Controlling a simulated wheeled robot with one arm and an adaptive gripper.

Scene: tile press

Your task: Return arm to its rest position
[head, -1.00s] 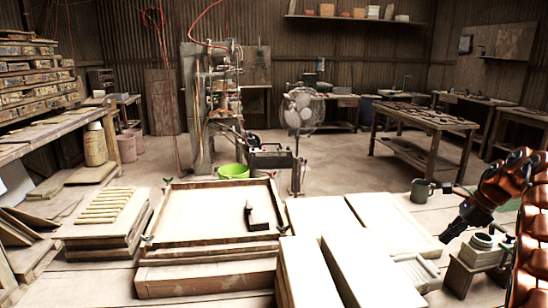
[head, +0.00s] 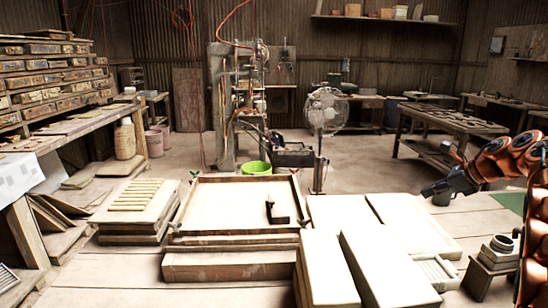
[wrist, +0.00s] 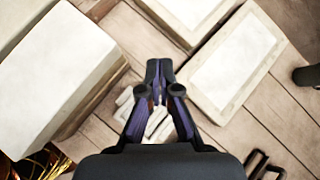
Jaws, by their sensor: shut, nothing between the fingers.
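My gripper (head: 433,190) is at the right of the head view, at the end of my orange arm, above the pale slabs. In the wrist view my gripper (wrist: 158,68) points away from the camera with its fingertips together and nothing between them. It is above the floorboards, between pale blocks. No object is touching it that I can see.
Long pale blocks (head: 328,268) and flat slabs (head: 415,222) lie left of my gripper. A wooden tray (head: 185,212) holds a small black tool (head: 275,212). A small stand with a pot (head: 490,262) is below my arm.

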